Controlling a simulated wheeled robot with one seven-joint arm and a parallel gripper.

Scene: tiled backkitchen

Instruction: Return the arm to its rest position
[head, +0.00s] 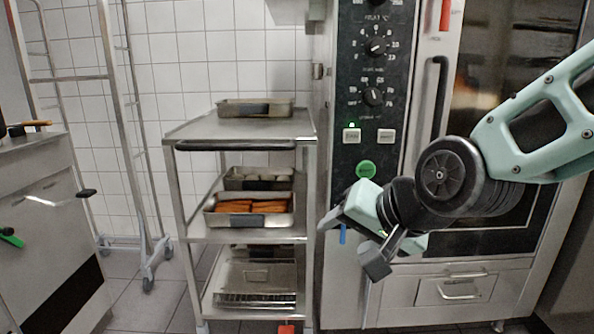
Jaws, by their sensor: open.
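My gripper (352,240) is in the right half of the head view, at the end of my pale green arm, which comes in from the right edge. Its two grey fingers are apart and nothing shows between them. It hangs in the air in front of the oven, to the right of the steel trolley. The arm is bent, with a black round joint near the gripper. It covers part of the oven door and control panel.
A steel trolley (215,128) with metal trays (256,108) stands in the middle. The oven (470,292) fills the right side. A cabinet (40,215) and a tall rack (125,130) stand at left. Tiled floor (150,303) shows between them.

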